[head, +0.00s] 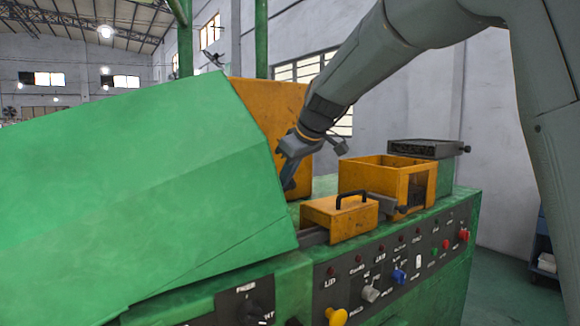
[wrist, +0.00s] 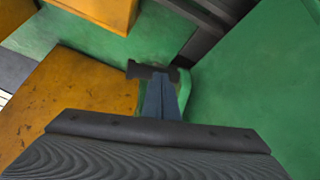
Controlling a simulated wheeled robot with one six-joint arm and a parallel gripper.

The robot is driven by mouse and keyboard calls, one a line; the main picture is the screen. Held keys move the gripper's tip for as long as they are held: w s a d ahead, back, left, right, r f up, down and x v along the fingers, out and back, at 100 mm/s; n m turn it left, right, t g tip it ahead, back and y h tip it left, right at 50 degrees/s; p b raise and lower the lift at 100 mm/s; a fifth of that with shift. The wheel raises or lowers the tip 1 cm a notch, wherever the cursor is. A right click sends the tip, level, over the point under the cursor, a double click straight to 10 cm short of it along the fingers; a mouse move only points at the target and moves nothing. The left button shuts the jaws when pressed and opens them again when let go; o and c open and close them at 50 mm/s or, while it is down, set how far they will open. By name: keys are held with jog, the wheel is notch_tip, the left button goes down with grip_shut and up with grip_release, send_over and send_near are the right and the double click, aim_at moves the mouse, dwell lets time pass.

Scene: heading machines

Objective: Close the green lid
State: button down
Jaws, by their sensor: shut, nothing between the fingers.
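The green lid (head: 150,170) is a large slanted hood filling the left of the head view. Its right edge runs down close beside my gripper (head: 288,184). My gripper is shut and empty, pointing down over the machine top between the lid and the orange panel (head: 272,115). In the wrist view my gripper (wrist: 160,108) shows beyond the dark wrist body, with a green surface at right (wrist: 260,75) that looks like the lid. I cannot tell whether the fingers touch the lid. The lid's underside and hinge are hidden.
An orange block with a black handle (head: 340,215) and an open orange box (head: 385,178) stand on the green machine top, right of my gripper. A grey slab (head: 425,148) lies behind the box. The front panel (head: 405,268) carries several knobs and buttons.

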jog(key=shift+w+f, duration=0.15)
jog(key=shift+w, duration=0.05)
dwell(0.4)
jog(key=f+b, duration=0.1)
jog(key=b, duration=0.1)
jog(key=w+b, duration=0.1)
jog(key=b, duration=0.1)
jog(key=shift+w+a+f+t+y+b, duration=0.1)
jog(key=shift+a+f+t+y+b, duration=0.05)
jog(key=shift+f+t+y+b, duration=0.2)
